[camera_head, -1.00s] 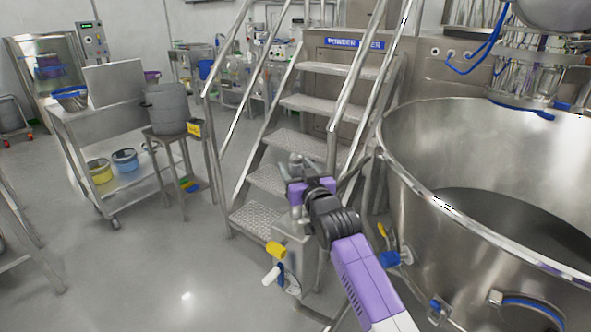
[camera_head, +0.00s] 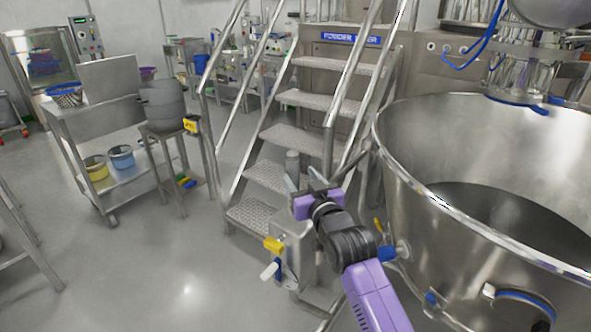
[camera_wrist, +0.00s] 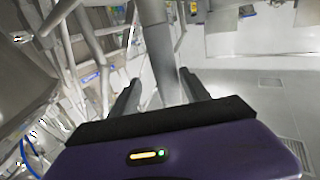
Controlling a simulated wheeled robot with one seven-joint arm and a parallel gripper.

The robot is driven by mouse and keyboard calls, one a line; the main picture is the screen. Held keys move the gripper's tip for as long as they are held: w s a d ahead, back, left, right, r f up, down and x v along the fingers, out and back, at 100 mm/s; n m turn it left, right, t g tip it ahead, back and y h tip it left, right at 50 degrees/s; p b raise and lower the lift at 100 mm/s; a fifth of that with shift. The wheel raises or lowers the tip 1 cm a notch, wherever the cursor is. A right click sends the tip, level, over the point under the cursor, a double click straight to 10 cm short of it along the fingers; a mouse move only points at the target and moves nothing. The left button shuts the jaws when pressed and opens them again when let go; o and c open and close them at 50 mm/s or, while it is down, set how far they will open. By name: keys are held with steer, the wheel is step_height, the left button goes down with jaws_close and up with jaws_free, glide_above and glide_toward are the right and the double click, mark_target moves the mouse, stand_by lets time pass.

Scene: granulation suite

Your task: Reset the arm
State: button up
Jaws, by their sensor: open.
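My gripper (camera_head: 302,184) is in the lower middle of the head view, in front of the metal steps. Its two fingers stand apart and I see nothing held between them. In the wrist view my gripper (camera_wrist: 160,92) shows two dark fingers spread apart. A grey metal post stands behind the gap between them; I cannot tell how far off it is. My arm reaches up from the bottom of the head view with a purple link and a black wrist.
A large steel bowl (camera_head: 400,215) fills the right side, close to my arm. Metal steps (camera_head: 292,136) with handrails stand ahead. A steel box (camera_head: 291,240) with a yellow part is below my gripper. A trolley (camera_head: 108,112) and a drum (camera_head: 163,107) stand left.

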steer(key=shift+s+d, duration=0.25)
steer(key=shift+s, duration=0.35)
step_height(320, 180, up, 5)
steer(key=s+t, duration=0.1)
steer(key=s+d+f+m+t+h+p, duration=0.1)
steer(key=s+d+f, duration=0.2)
steer(key=s, duration=0.6)
steer(key=s+d+f+m+h+p, duration=0.1)
steer(key=s+d+f+m+h, duration=0.15)
steer(key=s, duration=0.65)
steer(key=s+d+f+m+t+p, duration=0.15)
steer(key=s+d, duration=0.25)
steer(key=s, duration=0.5)
steer(key=s+d+g+h+p, duration=0.1)
steer(key=s+d+g+p, duration=0.1)
steer(key=s, duration=1.3)
steer(key=s+d+f+n+g+h+p, duration=0.1)
steer(key=s+d+g, duration=0.3)
steer(key=s, duration=1.2)
steer(key=shift+d+p, duration=0.3)
steer(key=shift+p, duration=0.55)
steer(key=shift+f, duration=0.1)
steer(key=shift+c, duration=0.4)
